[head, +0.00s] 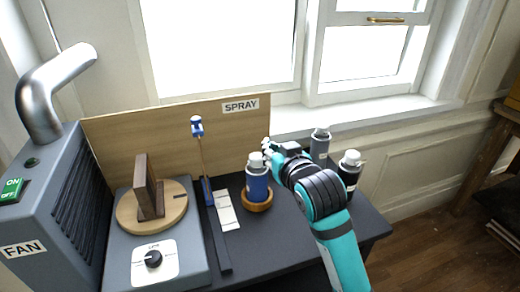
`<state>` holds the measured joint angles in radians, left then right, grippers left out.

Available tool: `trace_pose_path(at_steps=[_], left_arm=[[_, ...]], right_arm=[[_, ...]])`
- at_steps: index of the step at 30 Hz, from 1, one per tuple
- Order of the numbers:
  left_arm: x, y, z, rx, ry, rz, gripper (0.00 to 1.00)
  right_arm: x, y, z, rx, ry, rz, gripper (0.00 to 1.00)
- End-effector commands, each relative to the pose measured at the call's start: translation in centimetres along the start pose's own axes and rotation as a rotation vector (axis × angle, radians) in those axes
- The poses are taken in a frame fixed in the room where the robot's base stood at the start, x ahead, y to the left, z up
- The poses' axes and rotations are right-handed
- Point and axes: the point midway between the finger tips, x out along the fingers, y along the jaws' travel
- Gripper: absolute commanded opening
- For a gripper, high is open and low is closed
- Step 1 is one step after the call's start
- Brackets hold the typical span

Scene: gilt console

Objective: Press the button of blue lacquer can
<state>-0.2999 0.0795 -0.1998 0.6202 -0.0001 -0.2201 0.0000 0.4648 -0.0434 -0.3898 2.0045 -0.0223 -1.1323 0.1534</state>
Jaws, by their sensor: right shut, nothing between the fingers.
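The blue lacquer can (257,184) stands upright on a round wooden base (257,204) near the middle of the dark table. Its white button (255,160) shows on top. My right gripper (268,150) is beside the can's top, at its right and slightly above, with its fingers shut and empty. I cannot tell whether the fingertips touch the button. My left gripper is not in view.
A grey can (320,146) and a dark can (349,174) stand to the right of my gripper. A wooden SPRAY panel (170,130) stands behind. To the left are a turntable (130,217), a blue-clamped stand (197,130) and a grey FAN unit (45,220).

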Motion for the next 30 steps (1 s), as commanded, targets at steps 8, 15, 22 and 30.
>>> trace_pose_path(at_steps=[8,15,22,30], left_arm=[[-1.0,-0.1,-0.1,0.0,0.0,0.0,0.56],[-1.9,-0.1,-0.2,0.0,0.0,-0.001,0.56],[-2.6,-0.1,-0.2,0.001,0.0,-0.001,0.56],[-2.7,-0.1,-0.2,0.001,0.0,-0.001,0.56]], right_arm=[[4.7,0.0,-0.2,0.0,-0.003,0.001,0.0],[9.6,0.0,-0.2,0.0,-0.002,0.001,0.0],[10.3,0.0,3.0,0.001,-0.003,0.0,0.0],[10.5,0.0,3.9,0.0,0.0,0.0,0.0]])
